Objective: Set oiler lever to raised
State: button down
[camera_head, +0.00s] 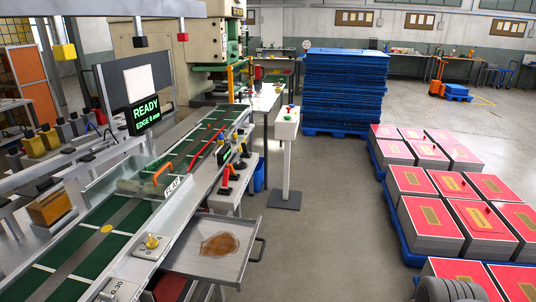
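No part is readably marked as the oiler lever, so I cannot tell for certain which it is. An orange curved handle (165,170) rises at a pale roller (140,186) across the green belt. Beside it is a small white label (173,187), its lettering hard to read. A red-handled lever (225,181) stands on the side bench right of the line, with dark-knobbed levers (241,152) behind it. A yellow knob (152,241) sits on a marked plate at the near edge. My gripper is not in view.
A pulled-out tray (190,262) with a brown stain juts right from the line. A control pedestal (286,124), blue stack (342,85) and red-topped stacks (428,222) stand to the right. Clear floor lies between. A screen (144,115) reads READY, EDGE 9 mm.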

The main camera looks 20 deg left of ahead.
aim_at(224, 185)
jog(key=i, duration=2.85)
jog(key=u, duration=3.7)
